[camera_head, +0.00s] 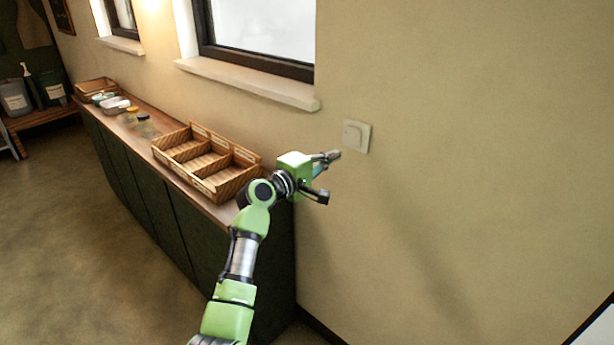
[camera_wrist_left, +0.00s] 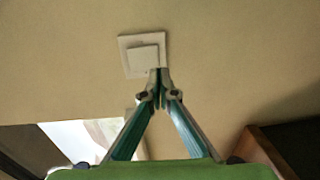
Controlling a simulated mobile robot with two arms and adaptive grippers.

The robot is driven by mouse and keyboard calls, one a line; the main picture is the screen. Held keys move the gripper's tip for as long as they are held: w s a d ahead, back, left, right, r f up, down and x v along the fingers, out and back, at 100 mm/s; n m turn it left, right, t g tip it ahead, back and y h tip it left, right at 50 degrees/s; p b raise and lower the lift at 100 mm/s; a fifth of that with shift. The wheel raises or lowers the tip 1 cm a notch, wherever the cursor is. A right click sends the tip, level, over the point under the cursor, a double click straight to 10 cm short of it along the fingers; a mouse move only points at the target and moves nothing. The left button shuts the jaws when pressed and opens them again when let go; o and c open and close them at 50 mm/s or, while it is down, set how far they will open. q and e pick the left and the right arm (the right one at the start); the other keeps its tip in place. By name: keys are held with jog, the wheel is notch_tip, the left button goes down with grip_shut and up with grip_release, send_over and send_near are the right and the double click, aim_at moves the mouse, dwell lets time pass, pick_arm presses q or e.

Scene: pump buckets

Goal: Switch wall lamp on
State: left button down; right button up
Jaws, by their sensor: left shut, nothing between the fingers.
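A square pale light switch (camera_head: 356,136) is on the beige wall, to the right of the window. It also shows in the left wrist view (camera_wrist_left: 143,54), as a plate with a raised rocker. My left gripper (camera_head: 335,156) is shut and empty, its tips just left of and slightly below the switch in the head view. In the left wrist view the closed fingertips (camera_wrist_left: 159,72) overlap the lower edge of the switch; I cannot tell whether they touch it. The wall lamp itself is not clearly seen. My right gripper is not in view.
A long dark cabinet with a wooden top (camera_head: 232,211) runs along the wall below my left arm. A divided wooden crate (camera_head: 207,160) and small jars stand on it. A window sill (camera_head: 250,84) juts out left of the switch. The wall to the right is clear.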

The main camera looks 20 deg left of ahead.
pick_arm(q)
jog(key=s+a+f+b, duration=0.1)
jog(key=s+a+b, duration=0.1)
jog(key=s, duration=0.5)
jog(key=shift+f, duration=0.25)
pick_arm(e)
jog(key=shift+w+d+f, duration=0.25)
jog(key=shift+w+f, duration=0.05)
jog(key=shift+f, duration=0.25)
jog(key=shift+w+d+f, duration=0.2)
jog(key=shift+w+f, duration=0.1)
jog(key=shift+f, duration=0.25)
pick_arm(q)
jog(key=shift+a, duration=0.1)
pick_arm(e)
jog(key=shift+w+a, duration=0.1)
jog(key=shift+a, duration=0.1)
